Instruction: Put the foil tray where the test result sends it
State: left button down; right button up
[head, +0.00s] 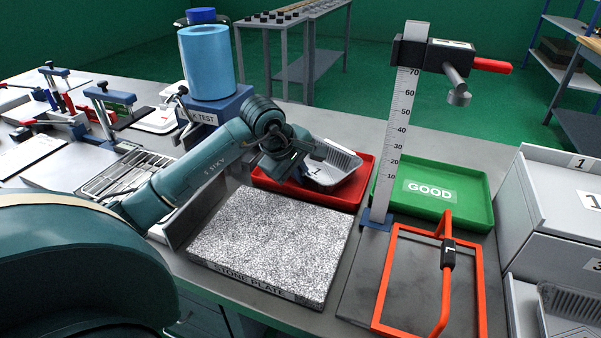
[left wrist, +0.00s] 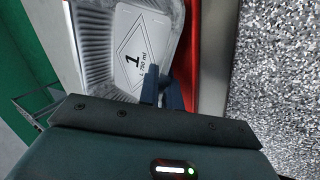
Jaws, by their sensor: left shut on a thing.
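The foil tray (head: 338,165) is silver with ribbed walls and a label marked 1. My left gripper (head: 302,172) is shut on its near left side and holds it tilted over the red tray (head: 356,194). In the left wrist view the foil tray (left wrist: 93,45) shows its label, with the gripper fingers (left wrist: 163,88) at its edge. I cannot tell whether the foil tray touches the red tray. The green tray (head: 470,211), marked GOOD, stands to the right and is empty. The blue leak test unit (head: 206,65) stands behind my left arm. My right gripper is not in view.
A speckled stone plate (head: 270,244) lies in front of the red tray. A height gauge (head: 398,130) stands between the red and green trays. An orange frame (head: 384,275) is at the front right. Grey numbered boxes (head: 550,215) stand far right.

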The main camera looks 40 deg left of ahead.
pick_arm(q)
jog(key=c, duration=1.6)
grip_release()
jog(key=shift+r+p, duration=0.2)
jog(key=shift+p, duration=0.15)
jog(key=v, duration=1.2)
jog(key=shift+a+f, duration=0.1)
